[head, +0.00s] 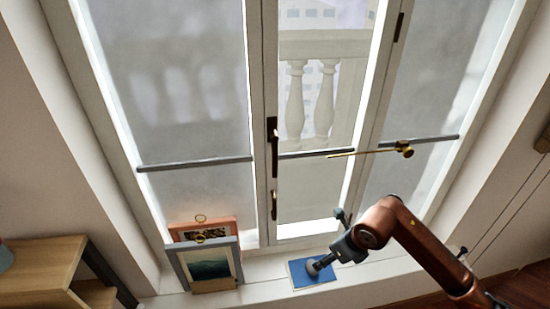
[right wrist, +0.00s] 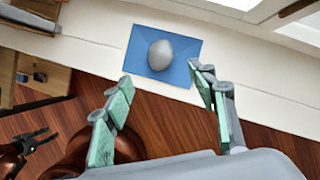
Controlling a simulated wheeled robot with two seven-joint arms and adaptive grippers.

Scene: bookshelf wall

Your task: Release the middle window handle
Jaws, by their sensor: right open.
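The middle window panel stands between two side panels in the head view. A dark upright handle (head: 273,138) is on its left frame, with a smaller dark fitting (head: 273,205) below it. A grey bar (head: 303,154) crosses the middle pane. My right gripper (head: 332,240) is low in front of the window, below and right of the handle and apart from it. In the right wrist view its green-padded fingers (right wrist: 163,98) are spread with nothing between them. A dark claw-like end (right wrist: 36,142) at the left there may be my left gripper; its state is unclear.
A blue picture (head: 305,273) with a grey rounded object (right wrist: 160,55) lies on the white sill. Framed pictures (head: 208,266) lean at the left. A wooden shelf (head: 40,268) stands far left. A brass rod (head: 372,152) crosses before the right frame.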

